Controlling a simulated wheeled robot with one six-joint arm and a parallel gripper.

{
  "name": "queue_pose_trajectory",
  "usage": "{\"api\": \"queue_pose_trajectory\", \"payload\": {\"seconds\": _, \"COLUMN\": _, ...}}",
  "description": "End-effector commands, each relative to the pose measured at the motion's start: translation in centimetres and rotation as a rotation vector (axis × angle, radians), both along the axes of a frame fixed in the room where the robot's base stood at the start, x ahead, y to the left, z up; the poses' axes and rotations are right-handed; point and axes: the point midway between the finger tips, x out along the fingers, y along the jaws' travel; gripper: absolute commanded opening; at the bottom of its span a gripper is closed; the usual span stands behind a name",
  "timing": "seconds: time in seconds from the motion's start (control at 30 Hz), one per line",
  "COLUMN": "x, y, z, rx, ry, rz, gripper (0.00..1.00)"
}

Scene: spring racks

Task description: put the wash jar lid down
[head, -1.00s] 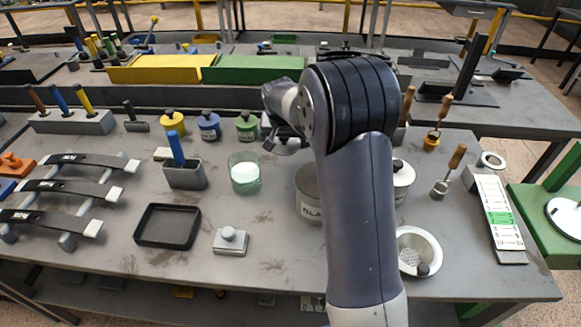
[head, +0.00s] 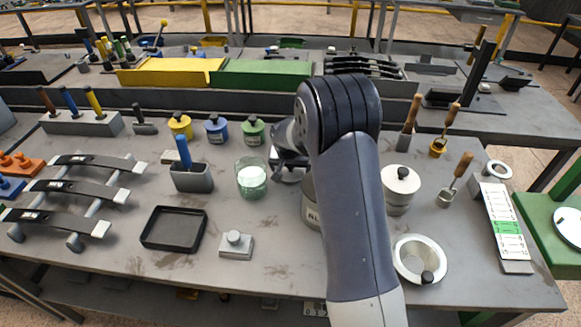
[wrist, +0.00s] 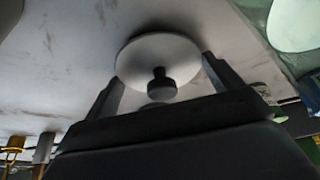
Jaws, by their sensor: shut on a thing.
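The wash jar lid, a pale round disc with a dark knob, shows in the wrist view (wrist: 180,52) between the two fingers of my gripper (wrist: 163,84). My gripper is shut on it. In the head view my gripper (head: 288,163) is right of an open glass jar (head: 251,180) with pale green contents, and a pale part of the lid shows under it. My arm hides part of this area. I cannot tell whether the lid touches the bench. The glass jar's edge also shows at the wrist view's top right (wrist: 294,24).
A labelled grey pot (head: 311,212) stands close by, partly behind my arm. A black tray (head: 174,229) and a knobbed block (head: 236,244) lie left. Bare bench lies below the glass jar.

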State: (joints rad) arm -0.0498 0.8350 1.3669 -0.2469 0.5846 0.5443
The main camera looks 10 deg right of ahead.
Motion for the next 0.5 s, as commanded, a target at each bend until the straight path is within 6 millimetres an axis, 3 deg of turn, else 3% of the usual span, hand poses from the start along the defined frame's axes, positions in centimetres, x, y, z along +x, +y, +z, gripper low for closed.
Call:
{"api": "queue_pose_trajectory", "payload": {"seconds": 0.17, "x": 0.00, "y": 0.00, "z": -0.05, "rx": 0.000, "ry": 0.000, "rz": 0.000, "gripper": 1.00}}
{"api": "queue_pose_trajectory", "payload": {"seconds": 0.5, "x": 0.01, "y": 0.00, "z": 0.40, "rx": 0.000, "ry": 0.000, "rz": 0.000, "gripper": 1.00}}
